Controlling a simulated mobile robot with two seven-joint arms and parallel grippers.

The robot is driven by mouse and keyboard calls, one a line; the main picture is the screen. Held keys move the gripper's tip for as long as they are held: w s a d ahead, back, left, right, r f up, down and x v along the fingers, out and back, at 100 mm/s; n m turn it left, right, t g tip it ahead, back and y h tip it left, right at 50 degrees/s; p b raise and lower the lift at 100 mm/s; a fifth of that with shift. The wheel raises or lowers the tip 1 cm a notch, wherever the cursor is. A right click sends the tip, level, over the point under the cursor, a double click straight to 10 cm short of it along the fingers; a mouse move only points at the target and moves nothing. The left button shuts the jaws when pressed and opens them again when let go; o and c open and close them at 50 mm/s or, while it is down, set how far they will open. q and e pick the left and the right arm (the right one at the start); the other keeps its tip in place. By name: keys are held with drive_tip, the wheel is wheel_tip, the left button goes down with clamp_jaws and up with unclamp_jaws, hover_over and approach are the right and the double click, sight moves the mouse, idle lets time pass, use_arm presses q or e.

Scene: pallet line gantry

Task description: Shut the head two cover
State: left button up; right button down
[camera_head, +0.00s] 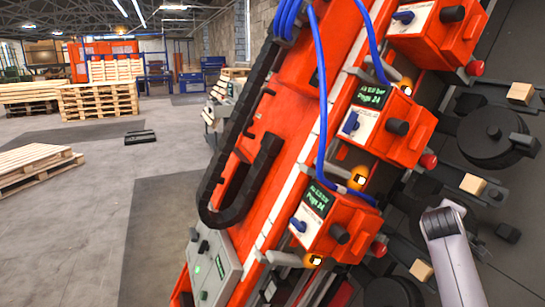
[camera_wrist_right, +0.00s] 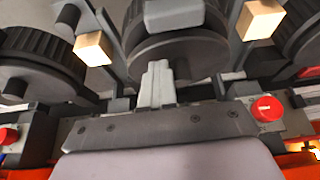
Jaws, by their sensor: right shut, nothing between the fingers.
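Several orange heads stand in a tilted row along the orange gantry in the head view. The middle head (camera_head: 385,125) and the lower head (camera_head: 335,222) have lit green displays, blue switches and black knobs. I cannot read which one is head two, and no cover is clearly identifiable. My right gripper (camera_wrist_right: 158,85) is shut and empty, its fingertips in front of a dark round part (camera_wrist_right: 185,55) with a grey block on top. Whether they touch it is unclear. My right arm also comes in at the lower right of the head view. My left gripper is out of view.
Wooden blocks (camera_wrist_right: 92,48) and red buttons (camera_wrist_right: 267,109) flank the gripper. Black round parts (camera_head: 492,138) line the right side. Blue hoses (camera_head: 320,100) and a black cable chain (camera_head: 228,160) run along the gantry. Pallets (camera_head: 97,100) stand at the left on open floor.

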drive_tip(key=s+a+r+p, duration=0.2)
drive_tip(key=a+r, duration=0.1)
drive_tip(key=a, duration=0.3)
drive_tip(key=shift+s+a+r, duration=0.3)
drive_tip(key=shift+s+r, duration=0.1)
idle(0.7)
drive_tip(key=s+a+f+y, duration=0.2)
drive_tip(key=s+f, duration=0.2)
drive_tip(key=f, duration=0.3)
drive_tip(key=s+a+f+t+y, duration=0.1)
drive_tip(key=s+a+f, duration=0.15)
drive_tip(key=f, duration=0.45)
drive_tip(key=s+a+f+y, duration=0.1)
drive_tip(key=s+f+y, duration=0.1)
drive_tip(key=s+f, duration=0.35)
drive_tip(key=s+a+f+m+y, duration=0.1)
drive_tip(key=s+a+f+y, duration=0.1)
drive_tip(key=s, duration=0.5)
drive_tip(key=s+a+f+m+y, duration=0.2)
drive_tip(key=s+a+f, duration=0.2)
drive_tip(key=s, duration=0.3)
drive_tip(key=s+a+f+m+y, duration=0.1)
drive_tip(key=s+a+f+m, duration=0.1)
drive_tip(key=s, duration=0.5)
wheel_tip(320, 180, down, 2)
drive_tip(key=shift+s+a+f+y, duration=0.25)
drive_tip(key=shift+a+y, duration=0.15)
drive_tip(key=shift+a, duration=0.15)
drive_tip(key=shift+w, duration=0.1)
